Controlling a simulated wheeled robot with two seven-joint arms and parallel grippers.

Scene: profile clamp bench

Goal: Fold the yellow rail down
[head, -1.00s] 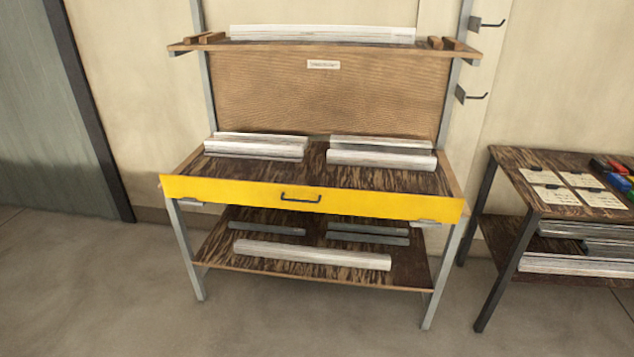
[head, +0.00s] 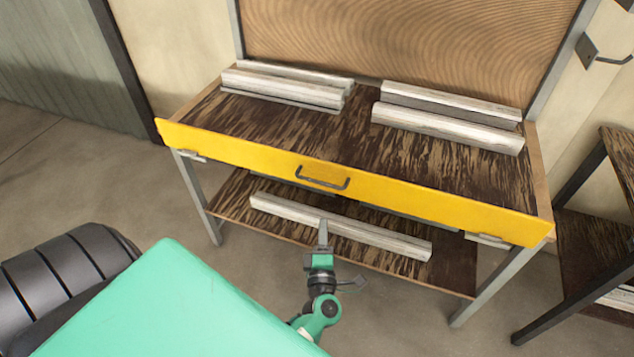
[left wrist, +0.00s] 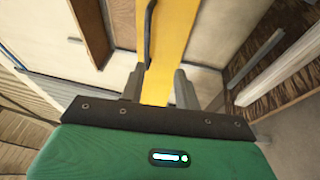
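The yellow rail (head: 400,191) stands upright along the front edge of the bench, with a dark bar handle (head: 322,180) at its middle. My left gripper (head: 323,228) is in front of the bench, below the handle in the picture and apart from the rail. In the left wrist view the two fingers of my left gripper (left wrist: 159,76) are spread and empty. There the yellow rail (left wrist: 172,30) runs up the picture beyond the gap between them, with the handle (left wrist: 149,35) along its left edge. My right gripper is not in view.
Pale profiles lie on the bench top in a left group (head: 285,87) and a right group (head: 450,115) behind the rail. A long profile (head: 340,226) lies on the lower shelf. A dark-framed table (head: 580,210) stands at the right. Bare floor lies in front.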

